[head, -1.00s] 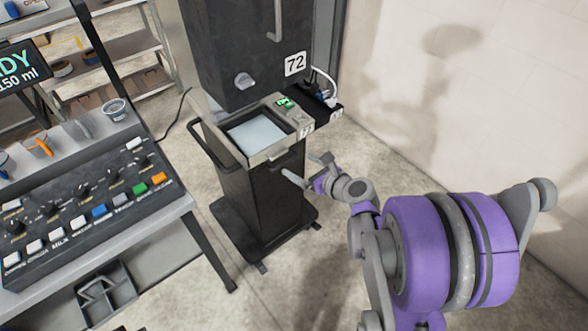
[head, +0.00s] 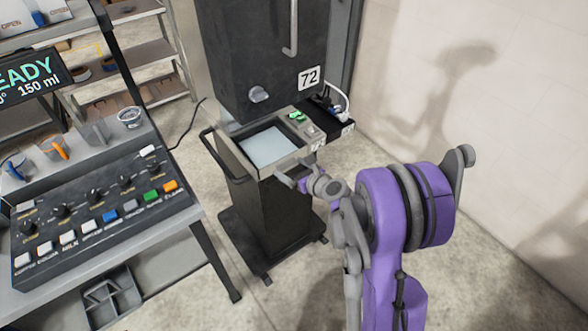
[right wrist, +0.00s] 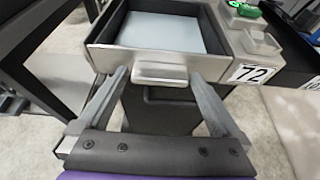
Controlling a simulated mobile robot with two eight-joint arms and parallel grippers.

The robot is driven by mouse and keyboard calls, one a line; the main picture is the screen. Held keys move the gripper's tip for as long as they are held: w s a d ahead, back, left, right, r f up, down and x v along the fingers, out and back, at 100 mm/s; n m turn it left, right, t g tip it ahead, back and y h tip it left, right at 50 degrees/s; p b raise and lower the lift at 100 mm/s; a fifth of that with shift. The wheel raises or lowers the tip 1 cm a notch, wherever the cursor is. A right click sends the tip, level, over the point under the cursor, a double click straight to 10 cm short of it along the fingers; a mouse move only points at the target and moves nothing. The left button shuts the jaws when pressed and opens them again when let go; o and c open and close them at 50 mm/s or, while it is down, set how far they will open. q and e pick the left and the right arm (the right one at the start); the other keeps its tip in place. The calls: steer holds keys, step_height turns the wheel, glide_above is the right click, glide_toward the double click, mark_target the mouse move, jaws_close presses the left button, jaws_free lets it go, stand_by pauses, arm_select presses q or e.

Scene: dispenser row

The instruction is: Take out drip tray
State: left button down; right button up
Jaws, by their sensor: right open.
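The drip tray (head: 270,147) is an open, shallow rectangular tray with a pale bottom and grey rim, set in the top of the black stand. In the right wrist view the tray (right wrist: 165,31) shows its grey front with a light handle (right wrist: 160,74) sticking out toward me. My right gripper (head: 291,180) is at the tray's front edge. In the right wrist view its open fingers (right wrist: 162,78) stand on either side of the handle, with gaps visible; it is not gripped. In the head view my wrist partly covers the handle. My left gripper is not in view.
A black dispenser marked 72 (head: 262,50) rises behind the tray. A counter with buttons and knobs (head: 100,215) is at the left. A pale wall (head: 460,60) is at the right.

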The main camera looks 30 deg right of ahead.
steer(key=shift+c, duration=0.2)
jaws_close()
steer(key=shift+r, duration=0.15)
stand_by(0.5)
